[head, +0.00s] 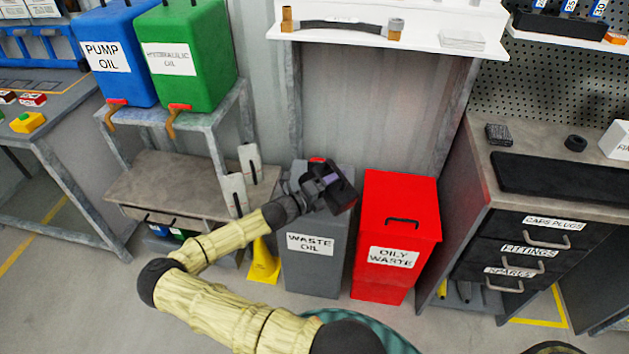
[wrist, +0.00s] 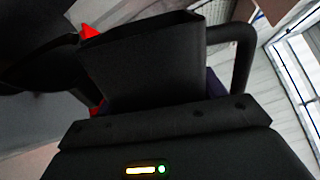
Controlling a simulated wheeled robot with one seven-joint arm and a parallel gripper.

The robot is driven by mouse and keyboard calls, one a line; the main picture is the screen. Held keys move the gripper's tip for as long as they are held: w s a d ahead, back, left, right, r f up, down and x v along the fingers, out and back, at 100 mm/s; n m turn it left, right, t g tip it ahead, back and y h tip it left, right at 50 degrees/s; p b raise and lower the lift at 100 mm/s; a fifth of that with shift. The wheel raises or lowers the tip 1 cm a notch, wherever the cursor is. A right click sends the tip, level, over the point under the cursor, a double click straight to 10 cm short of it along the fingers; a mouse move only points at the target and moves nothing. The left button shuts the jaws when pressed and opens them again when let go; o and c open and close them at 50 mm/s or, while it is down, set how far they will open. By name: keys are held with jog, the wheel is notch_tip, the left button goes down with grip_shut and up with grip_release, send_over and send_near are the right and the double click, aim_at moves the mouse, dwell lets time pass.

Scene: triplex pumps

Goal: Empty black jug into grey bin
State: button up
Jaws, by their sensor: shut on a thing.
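The black jug (head: 343,196) is in my gripper (head: 326,183), over the top of the grey bin (head: 312,268) labelled WASTE OIL. The jug looks tilted, but its mouth and contents cannot be made out. My gripper is shut on it. In the wrist view a dark curved handle (wrist: 243,50) shows beyond the gripper; dark parts of jug and gripper are hard to tell apart there. The jug and gripper hide much of the bin's top. I cannot tell whether anything is pouring.
A red OILY WASTE bin (head: 398,220) stands just right of the grey bin. A yellow object (head: 263,262) is on the floor to its left. A white shelf (head: 375,34) is above. Blue (head: 122,60) and green (head: 193,60) oil tanks stand left; a drawer bench (head: 520,245) stands right.

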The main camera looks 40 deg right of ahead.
jog(key=shift+s+d+r, duration=0.1)
jog(key=shift+s+d, duration=0.1)
jog(key=shift+d, duration=0.1)
jog(key=shift+w+a, duration=0.1)
jog(key=shift+w, duration=0.25)
jog(key=shift+s+p, duration=0.2)
jog(key=shift+p, duration=0.15)
jog(key=shift+w+r, duration=0.1)
jog(key=shift+w, duration=0.15)
jog(key=shift+n, duration=0.3)
jog(key=shift+w+r+p, duration=0.1)
jog(key=shift+p, duration=0.2)
jog(key=shift+w, duration=0.35)
